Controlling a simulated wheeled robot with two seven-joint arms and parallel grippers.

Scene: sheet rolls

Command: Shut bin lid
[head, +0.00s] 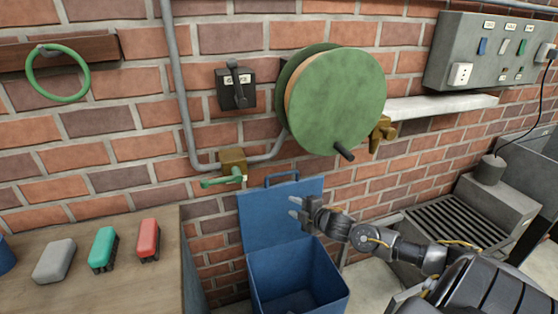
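The blue bin (297,276) stands on the floor against the brick wall, at the lower middle of the head view. Its lid (273,218) is open, tilted up toward the wall, with a handle (282,177) at its top edge. My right gripper (293,208) is in front of the lid's right part, above the bin's opening, and hides some of the lid. Its fingers point left and look spread, with nothing seen between them. I cannot tell whether it touches the lid. My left gripper is not in view.
A wooden bench (110,280) at the lower left holds a red brush (148,238), a green brush (103,247) and a grey block (54,261). A green hose reel (338,100) and a brass valve (232,162) are on the wall above the bin. A grated metal unit (455,222) stands at right.

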